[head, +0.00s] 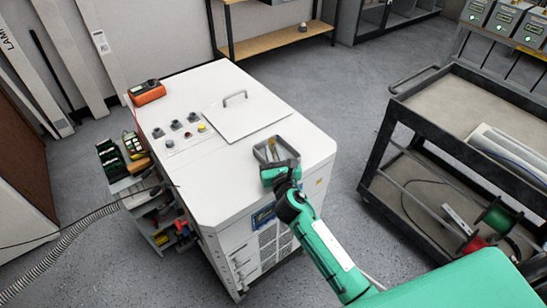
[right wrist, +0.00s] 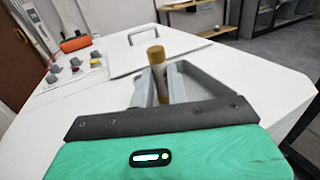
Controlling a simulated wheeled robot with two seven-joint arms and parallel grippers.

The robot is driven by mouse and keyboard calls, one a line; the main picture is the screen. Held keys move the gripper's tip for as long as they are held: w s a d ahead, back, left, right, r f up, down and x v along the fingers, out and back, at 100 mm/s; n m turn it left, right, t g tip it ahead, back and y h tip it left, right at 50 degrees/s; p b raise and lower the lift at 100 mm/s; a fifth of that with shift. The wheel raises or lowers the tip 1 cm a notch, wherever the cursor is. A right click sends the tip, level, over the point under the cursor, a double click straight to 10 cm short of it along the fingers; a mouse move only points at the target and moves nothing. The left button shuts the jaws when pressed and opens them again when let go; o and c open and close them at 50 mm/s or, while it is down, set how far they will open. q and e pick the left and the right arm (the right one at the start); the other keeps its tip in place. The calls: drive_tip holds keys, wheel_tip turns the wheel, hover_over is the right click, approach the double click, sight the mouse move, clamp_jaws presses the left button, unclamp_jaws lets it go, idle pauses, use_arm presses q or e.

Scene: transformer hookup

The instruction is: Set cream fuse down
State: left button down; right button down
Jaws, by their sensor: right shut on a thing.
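The cream fuse (right wrist: 157,72), a cylinder with tan-gold end bands, stands roughly upright between the fingers of my right gripper (right wrist: 158,88) in the right wrist view. The fingers are shut on it, and its lower end is partly hidden by the gripper body. In the head view my right gripper (head: 272,156) is over the near right part of the white cabinet top (head: 225,170), at a small grey tray (head: 259,152). The tray also shows behind the fuse in the right wrist view (right wrist: 205,82). I cannot tell whether the fuse touches the tray floor. My left gripper is not in view.
A lid with a handle (head: 243,117) lies on the cabinet top, with several knobs (head: 176,125) and an orange meter (head: 147,92) to its left. A dark cart (head: 455,110) stands at the right. The cabinet's near left top is clear.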

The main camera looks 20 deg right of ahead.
drive_tip(key=shift+f, duration=0.45)
drive_tip(key=shift+f, duration=0.1)
drive_tip(key=c, duration=1.8)
unclamp_jaws()
drive_tip(key=shift+f, duration=0.1)
drive_tip(key=o, duration=0.4)
drive_tip(key=shift+o, duration=0.2)
